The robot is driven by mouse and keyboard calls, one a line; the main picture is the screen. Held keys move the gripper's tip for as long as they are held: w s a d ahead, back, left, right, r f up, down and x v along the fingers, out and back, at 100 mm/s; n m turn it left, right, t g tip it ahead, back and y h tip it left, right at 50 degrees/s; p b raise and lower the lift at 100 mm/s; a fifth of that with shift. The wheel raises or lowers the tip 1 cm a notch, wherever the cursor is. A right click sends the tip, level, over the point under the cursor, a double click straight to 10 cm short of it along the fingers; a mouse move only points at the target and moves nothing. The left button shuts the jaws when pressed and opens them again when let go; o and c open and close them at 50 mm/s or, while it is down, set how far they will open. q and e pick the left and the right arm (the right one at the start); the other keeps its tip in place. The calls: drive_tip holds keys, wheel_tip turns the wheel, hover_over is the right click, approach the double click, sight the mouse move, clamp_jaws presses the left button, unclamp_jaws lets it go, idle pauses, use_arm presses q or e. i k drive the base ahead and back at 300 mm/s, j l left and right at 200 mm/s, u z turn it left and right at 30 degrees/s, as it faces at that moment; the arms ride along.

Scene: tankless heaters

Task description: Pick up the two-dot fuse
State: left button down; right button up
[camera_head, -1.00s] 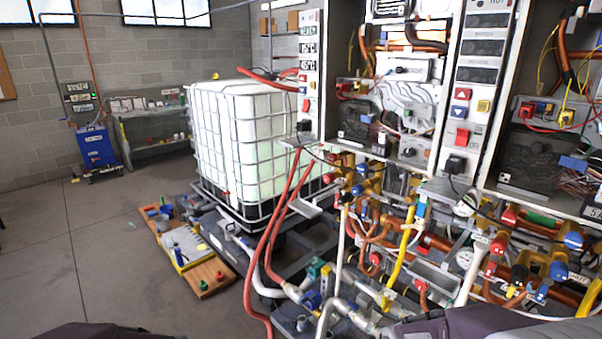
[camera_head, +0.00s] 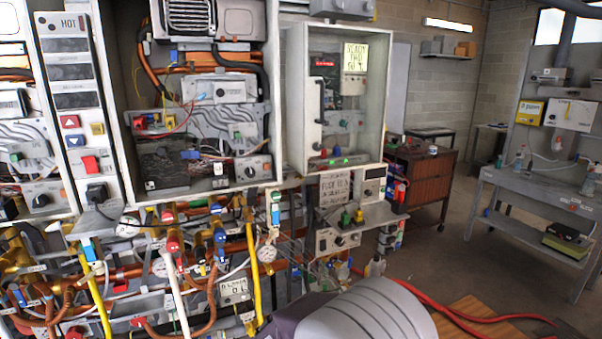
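I cannot make out a two-dot fuse; the small parts are too fine to tell apart. A small sign (camera_head: 335,188) that seems to begin with "FUSE" hangs under the open grey cabinet (camera_head: 292,110). Just below it, a small green part (camera_head: 345,219) and a yellow part (camera_head: 358,216) stand on a grey box with a dial (camera_head: 337,241). Small red and green parts also sit on the cabinet's bottom ledge. Neither of my grippers shows in the view. A grey rounded piece and dark cover at the bottom middle seem to be mine.
Open heater cabinets with wiring fill the left, above crowded pipes and coloured valves (camera_head: 172,244). A brown wheeled cabinet (camera_head: 424,180) stands behind. A grey bench (camera_head: 537,205) is at right. Red hoses (camera_head: 462,318) cross the floor; open floor lies between bench and cabinet.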

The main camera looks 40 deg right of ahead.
sight(217, 164)
drive_tip(key=z, duration=0.75)
